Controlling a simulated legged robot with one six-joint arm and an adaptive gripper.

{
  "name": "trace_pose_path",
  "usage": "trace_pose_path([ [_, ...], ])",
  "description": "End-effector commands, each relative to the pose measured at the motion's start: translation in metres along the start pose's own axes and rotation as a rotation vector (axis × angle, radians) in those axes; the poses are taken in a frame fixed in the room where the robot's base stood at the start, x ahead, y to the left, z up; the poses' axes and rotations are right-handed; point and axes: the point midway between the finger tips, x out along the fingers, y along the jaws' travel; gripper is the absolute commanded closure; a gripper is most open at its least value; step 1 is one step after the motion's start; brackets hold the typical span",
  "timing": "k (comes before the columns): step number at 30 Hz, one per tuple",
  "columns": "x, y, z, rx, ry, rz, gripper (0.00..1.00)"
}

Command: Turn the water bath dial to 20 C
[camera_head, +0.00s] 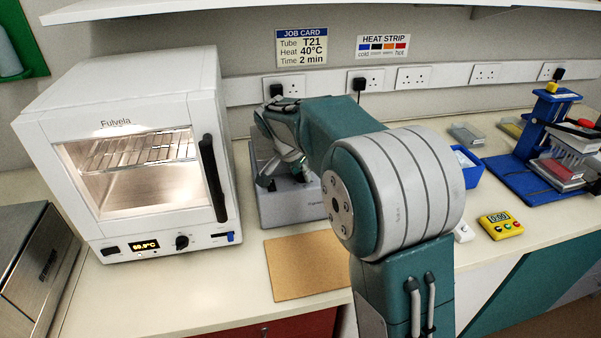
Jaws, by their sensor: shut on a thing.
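A low grey bench unit (290,210) stands right of the oven, partly behind my arm. It may be the water bath, but its label is too small to read. My gripper (274,178) points down at the top of this unit, towards its left side. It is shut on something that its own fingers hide. No dial or temperature scale can be made out on the grey unit from here, so the dial's setting cannot be read.
A white oven (120,150) with its own knob and a 60.0°C display stands on the left. A brown mat (290,285) lies in front of the grey unit. A yellow timer (500,225), a blue tray (468,175) and a blue rack (525,180) are right. A job card hangs behind.

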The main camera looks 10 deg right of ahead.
Motion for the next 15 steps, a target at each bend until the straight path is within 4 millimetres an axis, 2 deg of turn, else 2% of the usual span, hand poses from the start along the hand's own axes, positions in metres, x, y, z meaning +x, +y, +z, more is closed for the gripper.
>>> trace_pose_path([
  [15,0.0007,0.0016,-0.0003,-0.422,0.001,-0.179,1.00],
])
